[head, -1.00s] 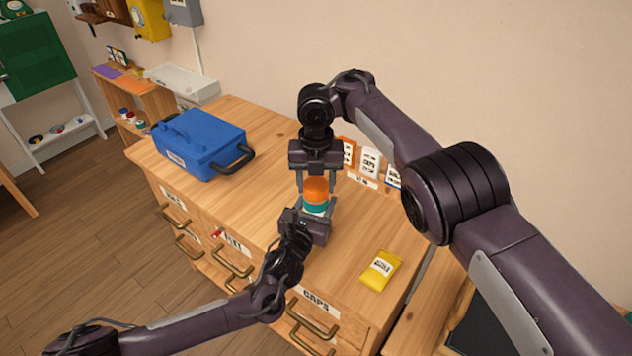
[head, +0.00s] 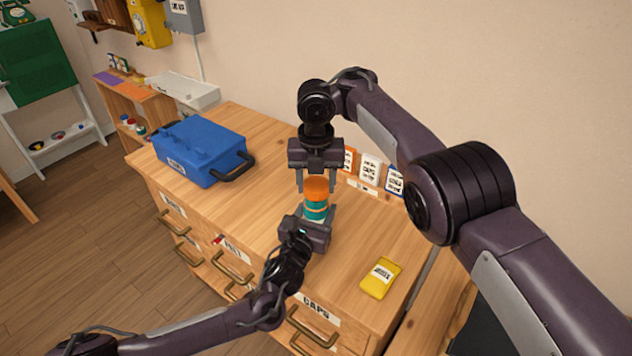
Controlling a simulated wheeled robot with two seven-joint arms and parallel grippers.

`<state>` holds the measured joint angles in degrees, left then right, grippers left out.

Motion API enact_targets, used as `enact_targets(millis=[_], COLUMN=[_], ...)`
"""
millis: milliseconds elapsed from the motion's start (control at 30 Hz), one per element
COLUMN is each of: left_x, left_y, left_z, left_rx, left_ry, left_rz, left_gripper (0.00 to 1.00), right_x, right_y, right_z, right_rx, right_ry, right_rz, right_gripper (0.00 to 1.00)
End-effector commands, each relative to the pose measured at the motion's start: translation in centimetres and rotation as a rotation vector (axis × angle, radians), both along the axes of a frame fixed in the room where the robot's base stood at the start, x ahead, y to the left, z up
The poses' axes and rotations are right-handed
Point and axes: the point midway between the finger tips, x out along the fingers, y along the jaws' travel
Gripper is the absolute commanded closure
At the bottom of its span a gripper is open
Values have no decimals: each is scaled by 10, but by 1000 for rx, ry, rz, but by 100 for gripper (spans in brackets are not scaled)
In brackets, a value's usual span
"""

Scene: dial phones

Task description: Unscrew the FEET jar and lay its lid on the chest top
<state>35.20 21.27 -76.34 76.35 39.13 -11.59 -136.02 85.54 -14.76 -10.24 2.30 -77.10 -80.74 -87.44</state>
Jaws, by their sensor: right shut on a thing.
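The jar (head: 315,212) stands upright on the wooden chest top (head: 345,245). It has a teal body and an orange lid (head: 316,186); its label cannot be read here. My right gripper (head: 317,186) points straight down from above, its fingers shut on either side of the lid. The lid is at the jar's mouth; whether its thread is free cannot be told. My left gripper (head: 318,214) reaches in low from the front, its fingers around the jar's lower body. How tightly they close is hard to see.
A blue toolbox (head: 200,150) with a black handle stands at the chest's left. A yellow packet (head: 380,278) lies at the right front. Small cards (head: 371,170) stand along the back by the wall. The chest top between toolbox and jar is bare, as is the area around the packet.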

Motion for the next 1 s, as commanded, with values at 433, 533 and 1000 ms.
enact_targets(millis=[433, 533, 1000], left_x=[0, 1, 0], left_y=[0, 1, 0], left_z=[0, 1, 0], left_rx=[0, 0, 0], left_ry=[-1, -1, -1], left_rz=[1, 1, 1], left_gripper=[100, 100, 22], right_x=[0, 0, 0], right_y=[0, 0, 0], right_z=[39, 39, 39], right_rx=[1, 0, 0], right_ry=[0, 0, 0], right_rz=[0, 0, 0], right_gripper=[77, 77, 77])
